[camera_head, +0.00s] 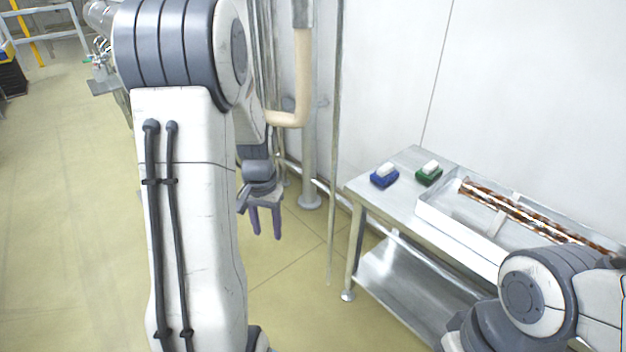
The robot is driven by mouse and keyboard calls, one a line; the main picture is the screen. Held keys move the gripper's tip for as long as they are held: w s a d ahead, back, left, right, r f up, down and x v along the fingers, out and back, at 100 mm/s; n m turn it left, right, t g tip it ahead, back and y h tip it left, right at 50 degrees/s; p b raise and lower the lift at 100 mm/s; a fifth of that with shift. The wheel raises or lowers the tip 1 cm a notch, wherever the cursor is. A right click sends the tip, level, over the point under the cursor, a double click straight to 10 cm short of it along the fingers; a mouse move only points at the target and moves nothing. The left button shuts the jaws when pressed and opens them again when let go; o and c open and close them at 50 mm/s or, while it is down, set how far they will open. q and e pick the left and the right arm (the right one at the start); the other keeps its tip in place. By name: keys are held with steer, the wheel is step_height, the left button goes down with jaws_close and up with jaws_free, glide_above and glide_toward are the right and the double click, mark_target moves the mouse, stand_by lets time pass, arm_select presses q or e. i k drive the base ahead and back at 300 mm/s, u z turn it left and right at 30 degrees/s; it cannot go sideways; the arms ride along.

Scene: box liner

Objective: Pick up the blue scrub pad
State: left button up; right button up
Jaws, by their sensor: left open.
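The blue scrub pad (384,178) lies on the near left end of a steel table (403,203), with a white block-like part on its top. A green scrub pad (428,178) with a similar white top lies just to its right. My left gripper (266,238) hangs with its fingers pointing down over the floor, left of the table and well apart from the blue pad. It is open and empty. My right arm shows at the lower right, but its gripper fingers are not in the picture.
A shallow metal tray (447,220) takes up the table's right part and holds a long brown patterned strip (520,212). The table has a lower shelf (405,283). Pipes (303,100) run down the wall behind my left gripper. Open floor (70,200) lies to the left.

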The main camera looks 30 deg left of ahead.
mark_target(386, 173)
steer(key=u, duration=0.65)
steer(key=k, duration=0.9)
steer(key=u, duration=0.85)
steer(key=i, duration=1.15)
steer(key=z, duration=0.4)
steer(key=i, duration=0.8)
steer(key=z, duration=1.45)
steer(key=i, duration=0.75)
steer(key=z, duration=0.8)
